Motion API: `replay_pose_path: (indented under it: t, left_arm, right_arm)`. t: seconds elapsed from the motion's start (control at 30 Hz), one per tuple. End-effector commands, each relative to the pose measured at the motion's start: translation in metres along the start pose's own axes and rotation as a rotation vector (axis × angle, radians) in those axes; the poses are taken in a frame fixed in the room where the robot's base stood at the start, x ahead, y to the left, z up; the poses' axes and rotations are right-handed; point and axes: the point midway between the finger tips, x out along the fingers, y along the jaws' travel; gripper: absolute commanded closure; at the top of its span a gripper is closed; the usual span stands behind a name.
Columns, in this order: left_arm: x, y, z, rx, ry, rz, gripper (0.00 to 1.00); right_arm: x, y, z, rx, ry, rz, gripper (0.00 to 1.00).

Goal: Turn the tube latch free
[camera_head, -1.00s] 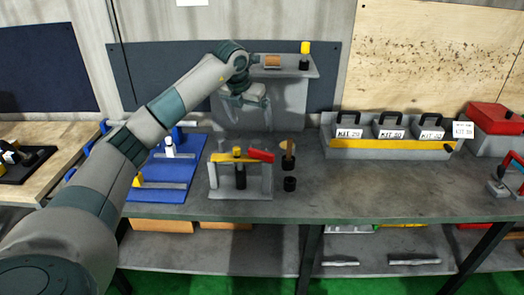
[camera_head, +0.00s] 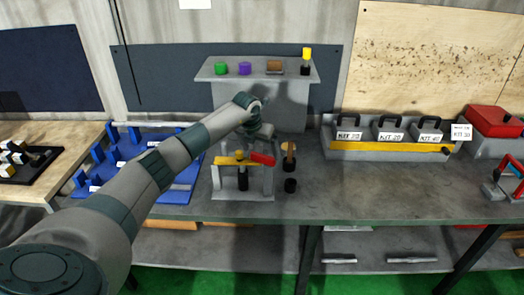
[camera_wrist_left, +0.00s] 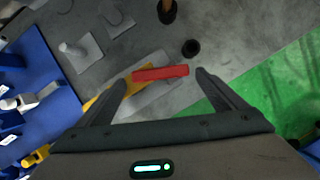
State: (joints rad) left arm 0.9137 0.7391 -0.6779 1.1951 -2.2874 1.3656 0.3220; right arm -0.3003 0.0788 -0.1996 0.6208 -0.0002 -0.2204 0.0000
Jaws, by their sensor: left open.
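The tube latch is a yellow bar (camera_head: 228,161) with a red handle (camera_head: 263,159) at its right end. It lies across the top of a grey stand (camera_head: 270,183) on the bench, with a black tube (camera_head: 243,181) upright inside. My left gripper is open in the left wrist view (camera_wrist_left: 155,82); its fingers are spread on either side of the red handle (camera_wrist_left: 160,73) as seen from above. I cannot tell how far above the handle the fingers are. In the head view my left wrist is just above the stand and the fingers are mostly hidden.
A brown-handled tool in a black holder (camera_head: 288,163) and a black cup (camera_head: 290,186) stand just right of the stand. A blue rack (camera_head: 178,193) lies left. A raised shelf (camera_head: 205,72) with small items stands behind. Kit boxes (camera_head: 390,152) are farther right.

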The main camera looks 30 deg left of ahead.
Motion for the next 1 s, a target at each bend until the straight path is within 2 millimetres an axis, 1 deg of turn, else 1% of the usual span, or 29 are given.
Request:
replay_pose_path:
  t: [0.03, 0.2, 0.3, 0.5, 0.73, 0.93, 1.0]
  left_arm:
    - [0.006, -0.001, -0.001, -0.001, 0.004, 0.0, 0.1]
    - [0.025, 0.0, 0.0, -0.001, 0.003, -0.001, 0.1]
    - [0.032, 0.0, 0.0, -0.001, 0.002, 0.0, 0.1]
    - [0.038, 0.0, -0.001, 0.001, 0.001, 0.001, 0.1]
    - [0.038, 0.0, -0.001, 0.001, 0.001, 0.0, 0.1]
    - [0.037, 0.0, -0.001, 0.001, 0.001, 0.0, 0.58]
    - [0.037, 0.0, -0.001, 0.001, 0.001, 0.0, 0.58]
  right_arm:
    - [-0.007, 0.0, -0.001, 0.0, 0.0, 0.0, 0.69]
    - [-0.012, 0.0, -0.001, 0.0, 0.0, 0.0, 0.69]
    - [-0.013, 0.0, -0.001, 0.0, 0.0, 0.0, 0.69]
    - [-0.014, 0.0, -0.001, 0.0, 0.0, 0.0, 0.69]
    - [-0.014, 0.0, -0.001, 0.0, 0.0, 0.0, 0.69]
    - [-0.014, 0.001, -0.001, -0.001, 0.0, 0.0, 0.69]
    - [-0.014, 0.001, -0.001, -0.001, 0.0, 0.001, 0.69]
